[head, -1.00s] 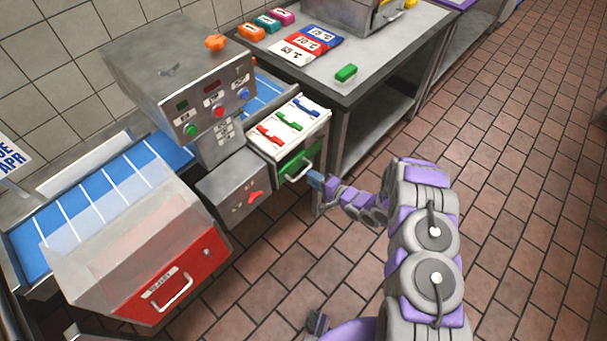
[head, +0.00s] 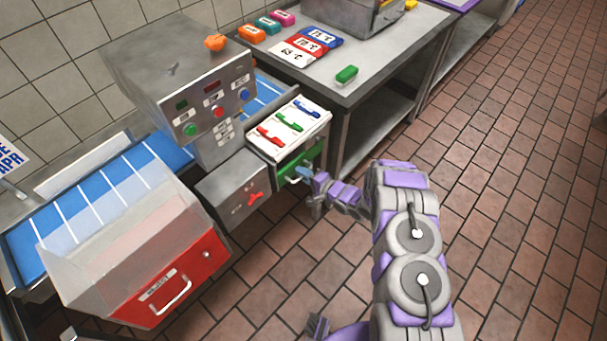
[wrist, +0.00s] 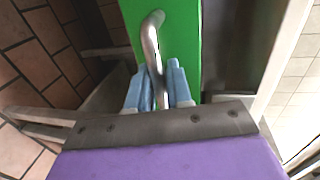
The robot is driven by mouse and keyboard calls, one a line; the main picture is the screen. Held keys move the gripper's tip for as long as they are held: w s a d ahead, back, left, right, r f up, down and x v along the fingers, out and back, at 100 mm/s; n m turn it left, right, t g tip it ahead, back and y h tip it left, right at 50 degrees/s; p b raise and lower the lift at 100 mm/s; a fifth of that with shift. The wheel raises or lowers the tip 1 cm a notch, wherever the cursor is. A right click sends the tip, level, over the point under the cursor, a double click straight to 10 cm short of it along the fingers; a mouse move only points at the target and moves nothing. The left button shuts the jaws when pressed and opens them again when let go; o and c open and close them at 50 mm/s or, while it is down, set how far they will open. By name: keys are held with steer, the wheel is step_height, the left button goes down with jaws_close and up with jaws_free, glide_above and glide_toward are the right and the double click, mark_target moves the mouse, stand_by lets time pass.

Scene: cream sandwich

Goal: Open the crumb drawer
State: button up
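A green-fronted drawer (head: 311,156) with a curved metal handle (head: 291,179) sits under a white panel of coloured levers; I read no label on it. Its green front (wrist: 186,40) and handle (wrist: 151,38) fill the upper middle of the wrist view. My gripper (head: 303,173) is at this handle. In the wrist view its two blue fingers (wrist: 160,84) stand on either side of the handle bar, with little space between. I cannot tell whether they press on it. The drawer shows no clear opening.
A grey box (head: 233,190) with a red lever (head: 255,198) is left of the green drawer. A red-fronted bin (head: 178,280) stands front left. A metal table (head: 385,75) with a green block (head: 346,75) is behind. The tiled floor at right is clear.

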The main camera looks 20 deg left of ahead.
steer(key=shift+f, duration=0.1)
jaws_close()
steer(key=shift+d, duration=0.1)
steer(key=f+p+v, duration=0.1)
steer(key=f+v, duration=0.1)
steer(key=v, duration=1)
steer(key=d+f+p+v, duration=0.1)
steer(key=f+v, duration=0.2)
steer(key=v, duration=0.9)
steer(key=shift+s+d, duration=0.3)
steer(key=shift+s, duration=0.05)
steer(key=o, duration=0.5)
jaws_free()
steer(key=shift+w, duration=0.1)
steer(key=shift+d, duration=0.1)
